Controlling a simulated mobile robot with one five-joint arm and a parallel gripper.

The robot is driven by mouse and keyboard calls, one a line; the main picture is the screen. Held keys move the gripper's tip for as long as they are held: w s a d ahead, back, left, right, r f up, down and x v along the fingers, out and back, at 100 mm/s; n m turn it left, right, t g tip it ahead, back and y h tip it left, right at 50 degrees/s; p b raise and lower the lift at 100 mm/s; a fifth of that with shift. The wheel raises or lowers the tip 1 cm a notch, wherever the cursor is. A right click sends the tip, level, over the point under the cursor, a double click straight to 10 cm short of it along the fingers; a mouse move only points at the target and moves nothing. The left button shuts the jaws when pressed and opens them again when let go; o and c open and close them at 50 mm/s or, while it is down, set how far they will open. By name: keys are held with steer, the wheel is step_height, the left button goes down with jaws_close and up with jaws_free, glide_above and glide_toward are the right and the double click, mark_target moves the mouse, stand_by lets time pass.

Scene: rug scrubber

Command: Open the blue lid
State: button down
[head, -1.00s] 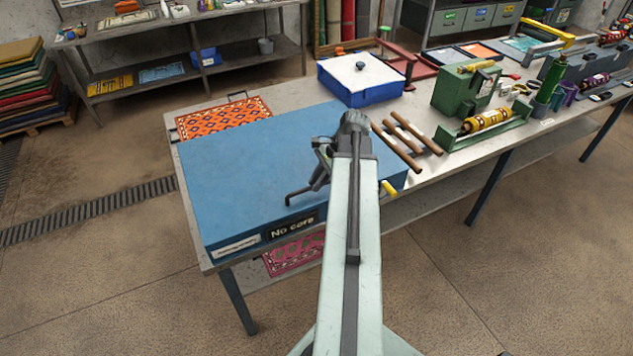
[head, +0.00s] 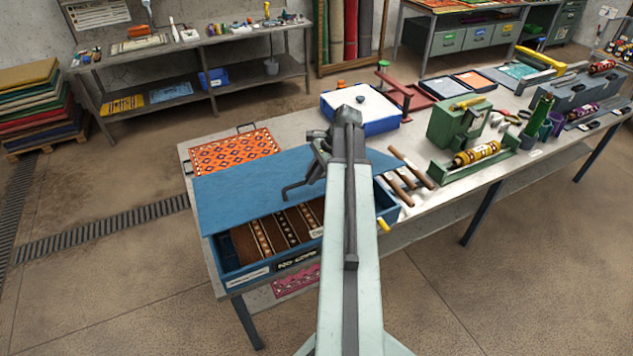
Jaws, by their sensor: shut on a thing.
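The blue lid (head: 245,185) is partly open over a long blue box (head: 214,265) on the workbench. The lid's front edge stands back from the box's front wall; I cannot tell whether it is tilted up or slid back. Brown patterned strips (head: 270,236) show inside the front of the box. My gripper (head: 305,185) is at the lid's right part, shut on the lid. A dark bent piece reaches down to the left there.
An orange patterned rug (head: 235,155) lies behind the lid. A blue-and-white box (head: 358,108) stands behind my arm. Wooden rollers (head: 404,172) and a green machine (head: 458,122) are to the right. The floor in front of the workbench (head: 440,212) is clear.

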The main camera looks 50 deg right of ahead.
steer(key=shift+w+d+r+p, duration=0.2)
steer(key=shift+w+r, duration=0.2)
steer(key=shift+r, duration=0.15)
steer(key=shift+w+d+r+p, duration=0.2)
steer(key=shift+w+r, duration=0.2)
steer(key=shift+r, duration=0.15)
steer(key=shift+a+f, duration=0.1)
steer(key=shift+f, duration=0.05)
steer(key=c, duration=1.5)
jaws_free()
steer(key=shift+o, duration=0.5)
steer(key=shift+w+f, duration=0.25)
steer(key=shift+w, duration=0.05)
steer(key=shift+s+r, duration=0.1)
steer(key=shift+s, duration=0.1)
